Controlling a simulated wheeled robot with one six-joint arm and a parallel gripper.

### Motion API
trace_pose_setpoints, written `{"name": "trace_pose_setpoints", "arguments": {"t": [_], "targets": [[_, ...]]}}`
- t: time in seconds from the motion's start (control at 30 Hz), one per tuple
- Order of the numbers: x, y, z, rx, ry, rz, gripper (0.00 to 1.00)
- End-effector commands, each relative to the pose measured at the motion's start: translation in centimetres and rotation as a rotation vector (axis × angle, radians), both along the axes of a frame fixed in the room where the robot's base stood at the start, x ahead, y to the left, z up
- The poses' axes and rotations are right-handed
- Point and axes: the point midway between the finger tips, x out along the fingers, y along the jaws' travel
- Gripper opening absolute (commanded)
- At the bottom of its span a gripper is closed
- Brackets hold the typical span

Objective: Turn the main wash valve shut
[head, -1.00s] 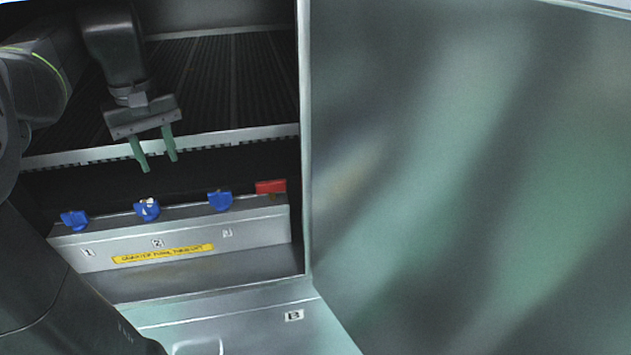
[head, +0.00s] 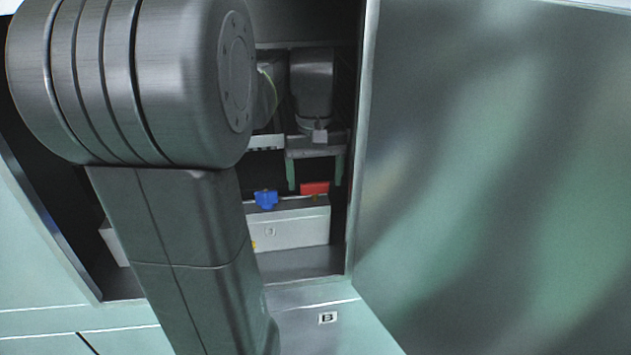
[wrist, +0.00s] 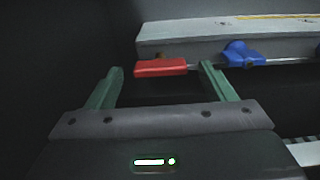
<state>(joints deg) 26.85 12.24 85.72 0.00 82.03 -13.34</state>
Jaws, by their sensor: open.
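A red handle (head: 314,188) sits on top at the right end of a grey valve box (head: 292,230). It also shows in the wrist view (wrist: 160,67), lying lengthwise along the box. My gripper (head: 315,186) is open and empty, with its green fingers pointing down above the red handle. In the wrist view the fingertips stand to either side of the red handle, slightly nearer than it. I see no clear contact. A blue handle (head: 266,199) is left of the red one, and right of it in the wrist view (wrist: 242,53).
The box stands inside an open cabinet, with a dark wall close to the right of the red handle. A large greenish door (head: 480,190) stands on the right. My arm hides the left part of the box.

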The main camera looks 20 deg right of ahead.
Motion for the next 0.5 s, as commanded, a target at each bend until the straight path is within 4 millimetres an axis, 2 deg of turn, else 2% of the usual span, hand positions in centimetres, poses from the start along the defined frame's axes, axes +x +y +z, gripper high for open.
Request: {"name": "trace_pose_setpoints", "arguments": {"t": [0.1,0.37,0.4,0.5], "targets": [[-0.01,0.0,-0.92,0.0,0.001,0.0,0.76],[-0.01,0.0,-1.1,0.0,0.0,0.0,0.76],[-0.01,0.0,-1.1,0.0,0.0,0.0,0.74],[-0.01,0.0,-1.09,0.0,0.0,0.0,0.55]]}}
